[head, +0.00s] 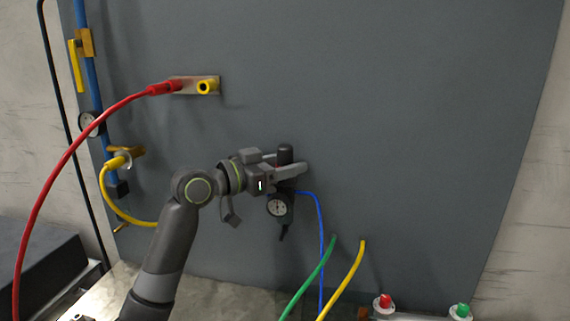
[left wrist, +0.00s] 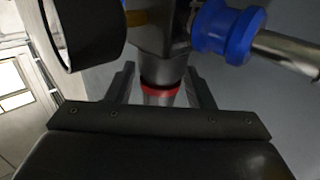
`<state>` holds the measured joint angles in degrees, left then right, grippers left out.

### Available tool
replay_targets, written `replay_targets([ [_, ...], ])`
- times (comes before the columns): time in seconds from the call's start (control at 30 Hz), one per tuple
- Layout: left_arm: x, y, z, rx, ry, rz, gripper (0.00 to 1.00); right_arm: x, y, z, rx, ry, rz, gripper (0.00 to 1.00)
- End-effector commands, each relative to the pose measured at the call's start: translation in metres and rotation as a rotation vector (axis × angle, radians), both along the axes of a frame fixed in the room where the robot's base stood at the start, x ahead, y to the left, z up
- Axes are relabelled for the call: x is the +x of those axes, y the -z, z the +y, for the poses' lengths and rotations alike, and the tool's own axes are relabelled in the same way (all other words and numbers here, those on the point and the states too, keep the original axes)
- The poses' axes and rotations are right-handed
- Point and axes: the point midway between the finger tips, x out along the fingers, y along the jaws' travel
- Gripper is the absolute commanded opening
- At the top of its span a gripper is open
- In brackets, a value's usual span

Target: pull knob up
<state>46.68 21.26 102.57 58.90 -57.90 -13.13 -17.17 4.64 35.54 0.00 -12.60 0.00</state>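The black knob (head: 285,152) sits on top of a small regulator with a round dial gauge (head: 278,208), mounted on the grey panel. My left gripper (head: 285,166) is at the knob, with one finger on each side of it. In the left wrist view, a cylinder with a red ring (left wrist: 160,87) stands between the two fingers of my left gripper (left wrist: 160,80). A narrow gap shows beside it, so the fingers look open around it. Whether either finger touches it is hard to see. My right gripper is not in view.
A blue hose (head: 319,230) leaves the regulator's right side. A red hose (head: 62,165) and a yellow hose (head: 108,200) run at the left. Green (head: 310,275) and yellow hose ends stand below. Red and green buttons (head: 461,311) are at lower right. The panel's right side is clear.

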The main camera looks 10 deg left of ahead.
Motion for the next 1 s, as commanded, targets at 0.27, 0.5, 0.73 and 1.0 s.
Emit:
replay_targets([
  [0.27,0.000,0.000,0.000,0.000,0.000,0.000,0.11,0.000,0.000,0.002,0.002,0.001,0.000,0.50],
  [0.5,0.000,-0.005,0.000,0.000,0.000,-0.001,0.00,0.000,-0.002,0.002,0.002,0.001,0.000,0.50],
  [0.73,0.000,-0.014,0.000,-0.001,-0.001,-0.003,0.00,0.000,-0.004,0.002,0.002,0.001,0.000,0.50],
  [1.0,0.000,-0.014,0.000,-0.001,-0.001,-0.004,0.56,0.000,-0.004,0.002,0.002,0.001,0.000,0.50],
])
